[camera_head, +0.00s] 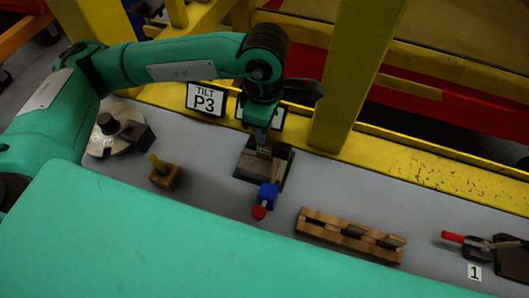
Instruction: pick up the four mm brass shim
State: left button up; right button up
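My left gripper (262,138) points down over a dark square fixture (250,166) in the middle of the bench. Its fingers are small and dark here, so I cannot tell whether they are open or shut, or whether they hold anything. A long wooden rack (325,227) lies to the right with dark pieces in or on it. I cannot make out which piece, if any, is the four mm brass shim. My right gripper is not in view.
A blue block with a red knob (259,212) sits at the fixture's front. A wooden block with a yellow peg (165,177) and a round metal disc (108,145) stand left. A red-handled clamp (455,238) is far right. Yellow beams (345,75) rise behind the grey bench.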

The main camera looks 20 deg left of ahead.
pick_arm(q)
jog(key=p, duration=0.1)
send_over(264, 151)
notch_tip(264, 151, down, 5)
notch_tip(264, 151, down, 4)
jog(key=p, duration=0.2)
jog(key=shift+a+f+p, duration=0.1)
jog(key=shift+f+p, duration=0.1)
jog(key=shift+p, duration=0.2)
jog(key=shift+w+f, duration=0.1)
jog(key=shift+f, duration=0.5)
grip_shut()
